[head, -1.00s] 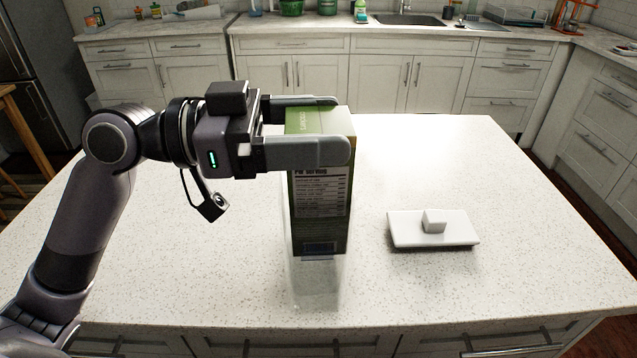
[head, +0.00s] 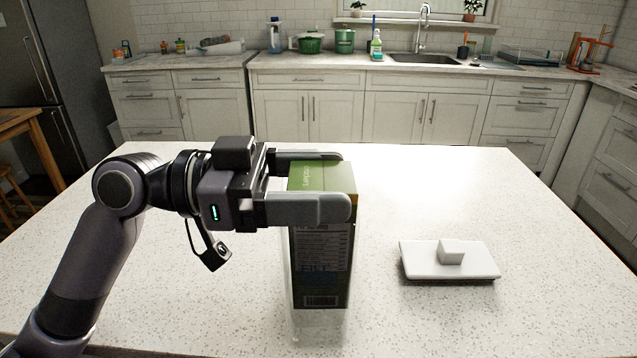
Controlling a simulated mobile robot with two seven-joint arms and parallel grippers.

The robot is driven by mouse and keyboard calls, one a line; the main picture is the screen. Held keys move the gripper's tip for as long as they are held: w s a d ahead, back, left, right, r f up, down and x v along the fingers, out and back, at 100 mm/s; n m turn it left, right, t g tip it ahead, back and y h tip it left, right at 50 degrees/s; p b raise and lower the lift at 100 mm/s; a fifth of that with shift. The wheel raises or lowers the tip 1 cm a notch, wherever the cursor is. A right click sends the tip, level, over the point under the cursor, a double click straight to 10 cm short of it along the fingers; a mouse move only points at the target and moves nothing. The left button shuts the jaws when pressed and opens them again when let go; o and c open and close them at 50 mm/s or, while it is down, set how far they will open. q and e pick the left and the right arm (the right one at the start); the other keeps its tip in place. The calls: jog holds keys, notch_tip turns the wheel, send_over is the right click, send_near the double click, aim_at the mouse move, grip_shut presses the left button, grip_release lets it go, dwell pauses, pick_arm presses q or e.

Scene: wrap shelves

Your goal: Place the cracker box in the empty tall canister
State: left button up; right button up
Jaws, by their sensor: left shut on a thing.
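The cracker box (head: 322,262) is green, tall and upright, in the middle of the head view. My left gripper (head: 330,190) is shut on its upper part, one finger on the near side and one on the far side. The clear tall canister (head: 318,328) stands on the counter below and around the lower part of the box. Its see-through walls are faint, so its rim is hard to make out. The box's bottom appears inside it, still above the canister's base. My right gripper is not in view.
A white square lid (head: 420,262) with a knob lies on the speckled island counter (head: 450,190) to the right of the canister. The rest of the counter is clear. Cabinets and a sink stand beyond it.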

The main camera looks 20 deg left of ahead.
pick_arm(q)
jog(key=shift+f, duration=0.25)
jog(key=o, duration=1.7)
jog(key=shift+o, duration=0.2)
jog(key=shift+r, duration=0.25)
jog(key=b+v, duration=0.3)
jog(key=v, duration=0.9)
jog(key=shift+b, duration=0.3)
jog(key=shift+r, duration=0.15)
